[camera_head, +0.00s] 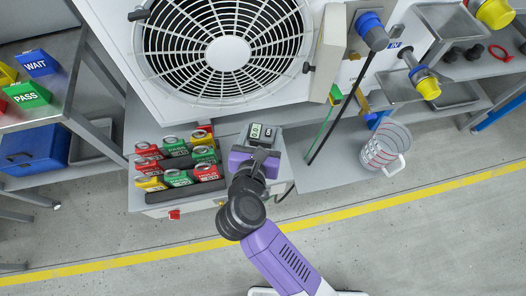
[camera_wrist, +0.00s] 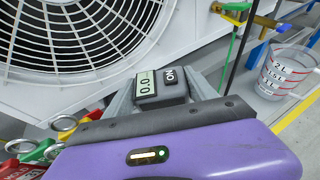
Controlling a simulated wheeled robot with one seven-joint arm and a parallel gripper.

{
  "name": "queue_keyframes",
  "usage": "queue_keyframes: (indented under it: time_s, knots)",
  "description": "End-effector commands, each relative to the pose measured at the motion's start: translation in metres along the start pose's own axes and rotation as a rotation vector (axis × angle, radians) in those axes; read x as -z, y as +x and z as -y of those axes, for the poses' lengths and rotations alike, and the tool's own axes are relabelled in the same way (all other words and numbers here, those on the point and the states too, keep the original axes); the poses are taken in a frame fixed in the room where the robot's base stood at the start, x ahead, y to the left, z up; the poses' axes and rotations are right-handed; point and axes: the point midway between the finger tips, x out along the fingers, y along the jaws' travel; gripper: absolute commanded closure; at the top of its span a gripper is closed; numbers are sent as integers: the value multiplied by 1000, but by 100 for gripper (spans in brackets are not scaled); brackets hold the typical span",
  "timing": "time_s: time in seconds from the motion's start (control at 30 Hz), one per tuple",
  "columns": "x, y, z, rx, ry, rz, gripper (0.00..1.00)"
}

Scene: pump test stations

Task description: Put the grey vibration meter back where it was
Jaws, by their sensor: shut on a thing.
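The grey vibration meter (camera_head: 264,132) is in the jaws of my purple gripper (camera_head: 262,148), in front of the white fan unit's lower edge. It also shows in the wrist view (camera_wrist: 147,86), with a display that seems to read 0.0 and a dark button marked "ON" or "NO". My gripper is shut on it. The gripper body hides the meter's lower part, and I cannot tell whether it touches the grey ledge (camera_head: 237,128) beneath.
Red, green and yellow tags (camera_head: 178,178) stand in a rack left of my gripper. The fan unit (camera_head: 228,53) rises behind. A measuring jug (camera_head: 384,148) stands on the right shelf near hanging cables (camera_head: 333,128). A left table holds WAIT and PASS blocks (camera_head: 28,95).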

Motion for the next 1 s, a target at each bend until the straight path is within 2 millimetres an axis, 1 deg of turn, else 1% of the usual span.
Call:
queue_keyframes:
  time_s: [0.03,0.1,0.2,0.3,0.47,0.63,0.77,1.0]
  knots:
    - [14,6,-1,0,-5,0,100]
    - [29,11,-1,-1,-4,0,100]
    - [44,18,-1,-2,-2,1,100]
    - [54,23,0,0,0,1,100]
    - [64,26,-1,-1,-1,2,100]
    - [88,36,-1,-1,-3,1,100]
    - [97,40,0,-1,0,1,100]
    - [97,41,0,-1,1,2,100]
